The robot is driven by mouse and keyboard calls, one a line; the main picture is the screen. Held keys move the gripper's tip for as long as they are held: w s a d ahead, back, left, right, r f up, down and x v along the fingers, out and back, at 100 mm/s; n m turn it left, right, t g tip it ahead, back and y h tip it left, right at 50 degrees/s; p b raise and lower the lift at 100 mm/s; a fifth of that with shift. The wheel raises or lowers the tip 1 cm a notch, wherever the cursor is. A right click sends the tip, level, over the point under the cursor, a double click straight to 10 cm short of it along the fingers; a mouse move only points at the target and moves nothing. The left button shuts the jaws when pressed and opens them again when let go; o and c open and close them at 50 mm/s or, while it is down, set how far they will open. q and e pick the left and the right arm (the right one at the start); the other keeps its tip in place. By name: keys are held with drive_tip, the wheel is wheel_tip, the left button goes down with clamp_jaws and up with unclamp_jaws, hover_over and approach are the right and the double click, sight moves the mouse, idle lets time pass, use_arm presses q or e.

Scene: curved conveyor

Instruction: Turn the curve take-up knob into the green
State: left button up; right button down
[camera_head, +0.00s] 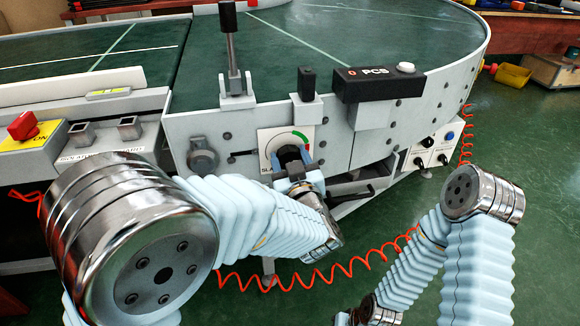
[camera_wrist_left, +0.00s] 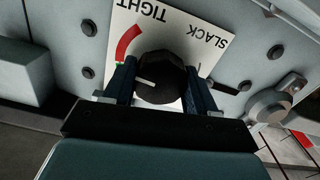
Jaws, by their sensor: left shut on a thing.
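The curve take-up knob (camera_wrist_left: 160,78) is black and round with a white pointer line, on a white dial plate (camera_head: 268,138) on the conveyor's side. My left gripper (camera_head: 290,158) is shut on it, one finger on each side; it also shows in the wrist view (camera_wrist_left: 160,90). The plate reads TIGHT and SLACK, upside down in the wrist view. A red arc (camera_wrist_left: 128,42) ends in a bit of green (camera_wrist_left: 119,65) beside one finger, which hides the arc beyond it. The pointer faces that finger, just past the visible green.
A lever clamp (camera_head: 233,70) and a black PCS box (camera_head: 378,84) stand above the dial. A grey round fitting (camera_head: 202,157) is left of it. A red coiled cable (camera_head: 330,285) hangs below. A red switch (camera_head: 24,125) is at far left.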

use_arm(q)
drive_tip(key=n+b, duration=0.6)
drive_tip(key=shift+f, duration=0.25)
drive_tip(key=shift+r+n+b, duration=0.2)
drive_tip(key=shift+n+b, duration=1.8)
drive_tip(key=o, duration=1)
drive_tip(key=shift+o, duration=0.2)
drive_tip(key=p+v, duration=0.1)
drive_tip(key=v, duration=1.2)
drive_tip(key=shift+s, duration=0.4)
